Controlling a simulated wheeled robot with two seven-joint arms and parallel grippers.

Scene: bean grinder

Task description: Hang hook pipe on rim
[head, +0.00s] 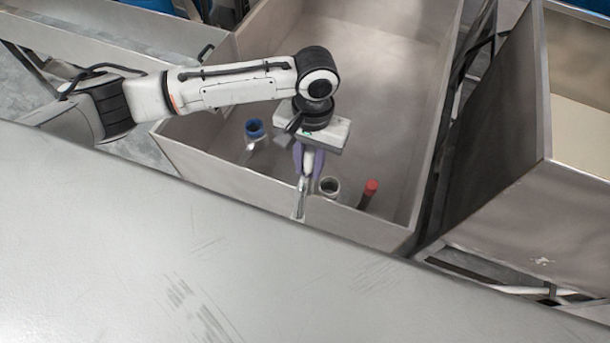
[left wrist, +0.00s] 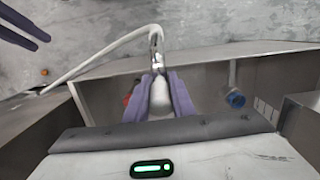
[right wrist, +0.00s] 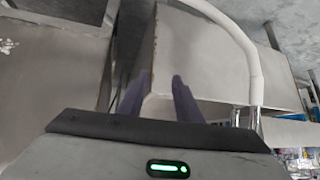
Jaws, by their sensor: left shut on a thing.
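The hook pipe has a white grip (left wrist: 159,97), a metal fitting and a curved white tube (left wrist: 97,61). My left gripper (left wrist: 160,85) is shut on the grip, inside the near wall of a metal bin (head: 186,165). The fitting is by the near rim (left wrist: 190,66) and the tube runs beyond it; contact cannot be told. In the head view my left gripper (head: 308,172) points down at this rim, and the table hides the tube. My right gripper (right wrist: 160,85) is open and empty outside the bin; a curved white tube (right wrist: 240,45), apparently the same pipe, passes to its right.
A blue-topped item (head: 254,129), an open round container (head: 329,186) and a red-topped item (head: 370,188) stand in the bin near the near wall. A grey table (head: 200,260) fills the foreground. Another metal bin (head: 575,145) is at the right.

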